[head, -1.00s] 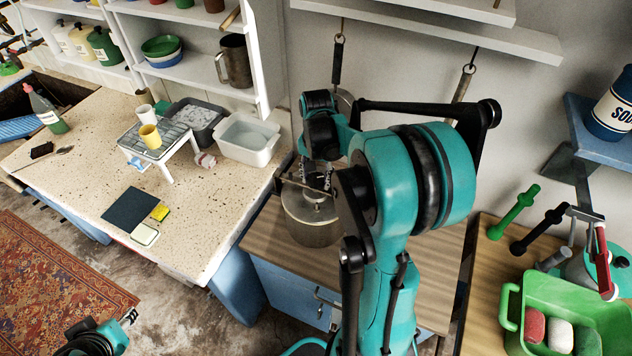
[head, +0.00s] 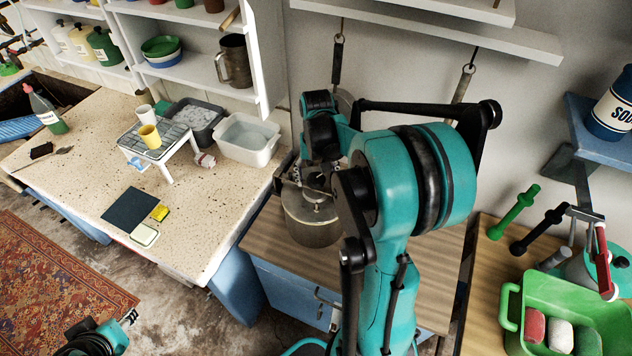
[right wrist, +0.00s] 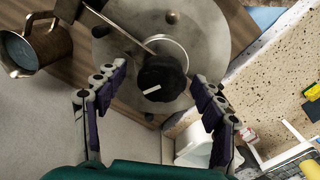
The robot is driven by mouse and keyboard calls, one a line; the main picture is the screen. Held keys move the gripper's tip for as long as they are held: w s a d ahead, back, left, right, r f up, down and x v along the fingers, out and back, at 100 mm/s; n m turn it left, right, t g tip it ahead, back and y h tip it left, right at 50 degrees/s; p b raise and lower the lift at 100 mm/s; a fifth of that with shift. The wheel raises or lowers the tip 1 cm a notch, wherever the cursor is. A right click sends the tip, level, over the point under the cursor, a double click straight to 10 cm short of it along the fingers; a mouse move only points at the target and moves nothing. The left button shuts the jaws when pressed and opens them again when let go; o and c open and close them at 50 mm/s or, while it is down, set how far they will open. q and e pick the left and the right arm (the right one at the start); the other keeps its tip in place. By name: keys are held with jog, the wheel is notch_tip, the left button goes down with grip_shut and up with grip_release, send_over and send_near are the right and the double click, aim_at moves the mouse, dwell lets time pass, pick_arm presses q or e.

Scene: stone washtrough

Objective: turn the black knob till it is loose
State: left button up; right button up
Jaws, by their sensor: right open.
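The black knob (right wrist: 162,78), with a white pointer mark, sits on the round grey metal lid (right wrist: 205,35) of a drum (head: 312,228) on the wooden counter. My right gripper (right wrist: 160,76) is open, with a purple-padded finger on either side of the knob; a gap shows on both sides. In the head view my right gripper (head: 316,182) is over the lid, and the wrist partly hides it and the knob. My left gripper (head: 129,317) is at the lower left, away from the drum, too small to judge.
A metal mug (right wrist: 38,45) shows near the lid in the wrist view. A speckled worktop (head: 215,215) with a white tub (head: 247,140) is left of the drum. A green basin (head: 585,290) is at right. Tools hang behind the arm.

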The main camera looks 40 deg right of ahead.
jog(key=m, duration=1.6)
jog(key=c, duration=0.9)
jog(key=shift+o, duration=0.2)
jog(key=n, duration=0.5)
jog(key=o, duration=0.9)
jog(key=shift+c, duration=0.2)
